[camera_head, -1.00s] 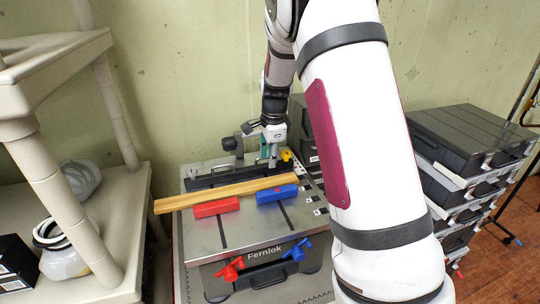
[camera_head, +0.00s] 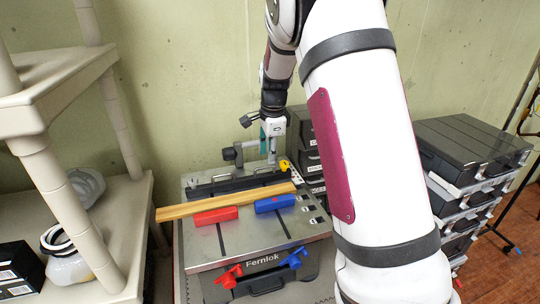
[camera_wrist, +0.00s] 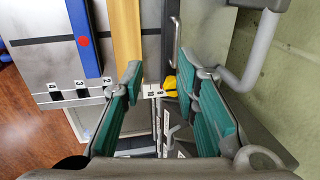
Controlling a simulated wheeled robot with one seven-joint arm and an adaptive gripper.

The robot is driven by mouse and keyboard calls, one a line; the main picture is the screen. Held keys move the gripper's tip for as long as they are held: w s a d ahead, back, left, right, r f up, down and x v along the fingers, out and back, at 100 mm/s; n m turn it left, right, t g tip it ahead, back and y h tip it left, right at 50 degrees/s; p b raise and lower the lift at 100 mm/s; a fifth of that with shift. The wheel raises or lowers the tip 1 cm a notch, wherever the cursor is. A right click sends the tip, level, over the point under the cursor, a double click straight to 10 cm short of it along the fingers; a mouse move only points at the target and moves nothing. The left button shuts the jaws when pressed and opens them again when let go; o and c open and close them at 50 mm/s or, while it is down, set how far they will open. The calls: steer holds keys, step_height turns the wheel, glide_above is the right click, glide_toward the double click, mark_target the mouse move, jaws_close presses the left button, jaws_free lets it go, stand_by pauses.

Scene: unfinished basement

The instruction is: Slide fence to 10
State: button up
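The black fence (camera_head: 235,186) lies across the back of the metal worktable (camera_head: 250,236), behind a wooden board (camera_head: 225,200). A yellow pointer (camera_head: 285,166) sits at its right end. In the wrist view the pointer (camera_wrist: 170,87) is beside a white numbered scale (camera_wrist: 100,91), near a mark that looks like 8. The label 10 cannot be made out. My gripper (camera_head: 271,158) is over the fence's right end. In the wrist view its teal fingers (camera_wrist: 168,92) are wide apart, with the pointer seen between them and nothing held.
A red block (camera_head: 216,216) and a blue block (camera_head: 275,204) lie in front of the board. Black cases (camera_head: 305,140) stand close behind on the right, and stacked drawers (camera_head: 470,150) farther right. A beige shelf (camera_head: 125,200) stands at left. The wall is close behind.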

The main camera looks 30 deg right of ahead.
step_height(320, 180, up, 10)
steer(key=s+p, duration=0.2)
steer(key=shift+a+f, duration=0.2)
stand_by(0.8)
stand_by(0.4)
step_height(320, 180, up, 12)
steer(key=s, duration=0.2)
steer(key=shift+a, duration=0.25)
steer(key=shift+s+f, duration=0.1)
steer(key=shift+f, duration=0.05)
stand_by(0.3)
